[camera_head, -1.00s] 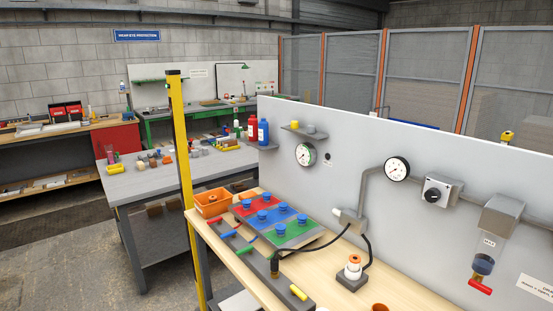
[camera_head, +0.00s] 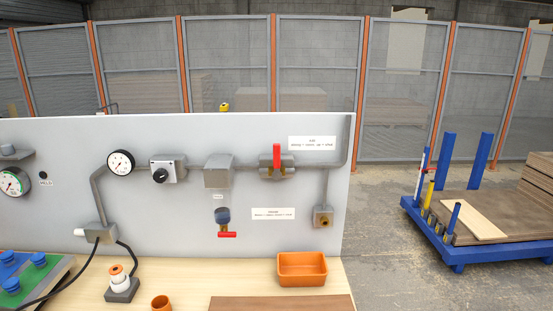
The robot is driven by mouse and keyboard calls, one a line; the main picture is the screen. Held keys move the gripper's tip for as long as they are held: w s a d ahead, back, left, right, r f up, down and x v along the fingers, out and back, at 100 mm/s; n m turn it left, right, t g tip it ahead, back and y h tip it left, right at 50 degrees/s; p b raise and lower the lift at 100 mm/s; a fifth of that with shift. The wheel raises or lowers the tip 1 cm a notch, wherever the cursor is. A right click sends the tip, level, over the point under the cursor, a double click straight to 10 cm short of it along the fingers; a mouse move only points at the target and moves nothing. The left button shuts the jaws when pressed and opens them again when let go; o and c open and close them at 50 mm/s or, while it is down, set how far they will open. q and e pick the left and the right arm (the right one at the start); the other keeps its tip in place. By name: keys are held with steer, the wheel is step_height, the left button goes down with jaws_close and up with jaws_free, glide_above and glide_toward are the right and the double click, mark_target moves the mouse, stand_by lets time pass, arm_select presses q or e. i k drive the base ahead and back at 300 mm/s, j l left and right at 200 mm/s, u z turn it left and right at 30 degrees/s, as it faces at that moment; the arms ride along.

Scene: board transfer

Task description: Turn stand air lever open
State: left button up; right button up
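The stand is a pale upright panel (camera_head: 75,150) with a grey pipe run. A valve (camera_head: 288,168) sits on the pipe at the upper right, and its red lever (camera_head: 277,157) stands upright, across the level pipe. A white label (camera_head: 312,143) beside it has small print that seems to read "along = open, up = shut". A second red lever (camera_head: 227,235) lies level under the blue-capped unit (camera_head: 222,216), with another label (camera_head: 273,213) to its right. Neither of my grippers is in view.
An orange bin (camera_head: 302,268), a brown board (camera_head: 282,303), an orange cup (camera_head: 161,302) and a white-and-orange piece (camera_head: 119,278) are on the bench below the panel. A blue cart (camera_head: 438,238) with boards stands at right. Floor between is clear.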

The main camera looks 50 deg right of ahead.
mark_target(276, 147)
steer(key=z, duration=1.55)
